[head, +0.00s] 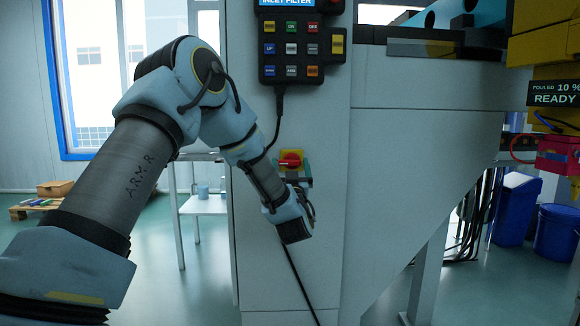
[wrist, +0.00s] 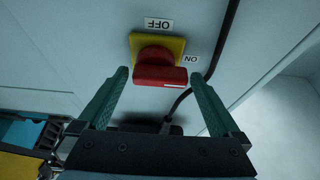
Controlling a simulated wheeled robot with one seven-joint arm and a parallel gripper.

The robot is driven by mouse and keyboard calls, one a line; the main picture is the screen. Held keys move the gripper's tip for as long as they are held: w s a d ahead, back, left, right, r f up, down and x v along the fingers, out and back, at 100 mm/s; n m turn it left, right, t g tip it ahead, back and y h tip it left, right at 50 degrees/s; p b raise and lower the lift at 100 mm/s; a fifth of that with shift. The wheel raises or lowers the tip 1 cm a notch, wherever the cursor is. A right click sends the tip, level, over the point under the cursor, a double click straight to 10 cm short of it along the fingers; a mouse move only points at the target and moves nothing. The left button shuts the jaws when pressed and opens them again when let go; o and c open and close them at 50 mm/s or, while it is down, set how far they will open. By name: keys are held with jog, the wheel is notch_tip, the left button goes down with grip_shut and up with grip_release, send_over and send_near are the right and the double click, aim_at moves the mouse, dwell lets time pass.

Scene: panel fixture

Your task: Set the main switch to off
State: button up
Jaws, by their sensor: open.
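The main switch is a red rotary handle (wrist: 160,76) on a yellow square plate (wrist: 174,43), fixed to a pale cabinet panel. It also shows in the head view as a red handle (head: 290,160) beside my forearm. In the wrist view, an upside-down OFF label (wrist: 158,24) sits above the plate and an upside-down ON label (wrist: 191,58) to its right. The handle's bar lies roughly crosswise, with its right end on the ON side. My gripper (wrist: 160,80) is open, its teal fingers on either side of the handle; contact cannot be told.
A black cable (wrist: 227,45) runs down the panel close to the switch. A button pendant (head: 291,48) hangs above it in the head view. A white table with a mug (head: 203,190) stands left behind my arm; blue bins (head: 556,232) stand at right.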

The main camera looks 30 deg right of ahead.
jog(key=shift+c, duration=0.2)
jog(key=c, duration=1.1)
